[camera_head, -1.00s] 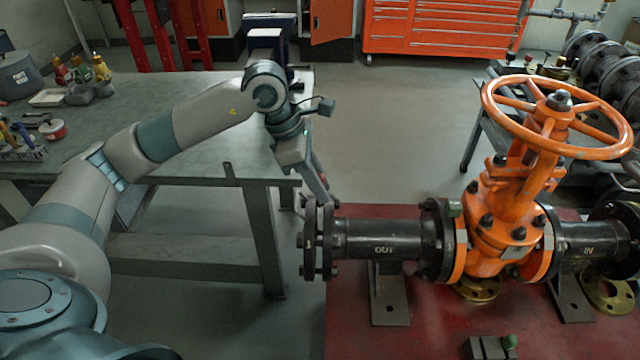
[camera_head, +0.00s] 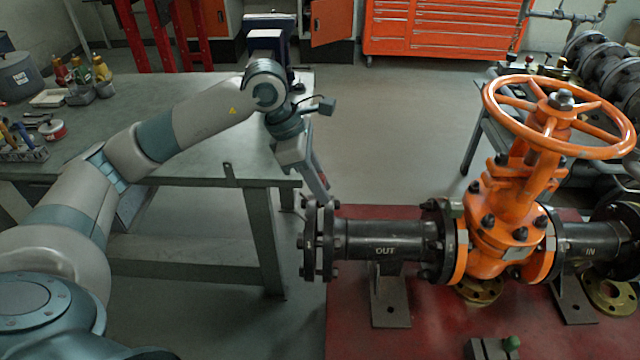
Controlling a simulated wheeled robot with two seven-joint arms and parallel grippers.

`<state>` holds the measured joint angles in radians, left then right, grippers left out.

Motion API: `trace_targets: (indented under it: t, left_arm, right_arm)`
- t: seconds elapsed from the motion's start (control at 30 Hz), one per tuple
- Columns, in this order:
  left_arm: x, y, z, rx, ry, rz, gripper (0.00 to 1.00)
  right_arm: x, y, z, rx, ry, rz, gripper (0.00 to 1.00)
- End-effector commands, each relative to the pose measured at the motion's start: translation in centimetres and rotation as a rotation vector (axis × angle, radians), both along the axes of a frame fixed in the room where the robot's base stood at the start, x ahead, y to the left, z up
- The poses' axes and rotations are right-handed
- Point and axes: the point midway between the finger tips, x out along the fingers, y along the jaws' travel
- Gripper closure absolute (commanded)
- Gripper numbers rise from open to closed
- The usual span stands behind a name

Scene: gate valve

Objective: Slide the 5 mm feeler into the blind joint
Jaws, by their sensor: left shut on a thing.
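The blind joint (camera_head: 319,240) is the bolted pair of black flanges at the left end of the pipe marked OUT (camera_head: 385,241). My left gripper (camera_head: 322,192) points down just above the top of this joint. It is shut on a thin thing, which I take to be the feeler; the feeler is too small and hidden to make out. I cannot tell whether its tip is in the gap between the flanges. My right gripper is not in view.
An orange gate valve (camera_head: 505,225) with a large handwheel (camera_head: 610,141) stands right of the joint on a red base (camera_head: 450,320). A grey workbench (camera_head: 210,150) lies under my left arm. Brass rings (camera_head: 610,293) lie on the base.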

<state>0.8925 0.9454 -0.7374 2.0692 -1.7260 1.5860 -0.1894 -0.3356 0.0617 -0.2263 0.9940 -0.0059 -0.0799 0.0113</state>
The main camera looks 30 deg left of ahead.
Motion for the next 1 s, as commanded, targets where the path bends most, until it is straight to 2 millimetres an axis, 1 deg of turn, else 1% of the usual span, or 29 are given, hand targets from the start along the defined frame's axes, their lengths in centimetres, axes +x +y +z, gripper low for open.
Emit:
trace_targets:
  t: [0.47,1.0]
  left_arm:
    - [-0.01,-0.01,-0.09,-0.001,0.0,0.0,1.0]
    - [-0.01,0.0,-0.14,0.0,0.0,0.0,1.0]
  right_arm:
    - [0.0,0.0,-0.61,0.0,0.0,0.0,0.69]
    - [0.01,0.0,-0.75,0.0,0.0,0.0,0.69]
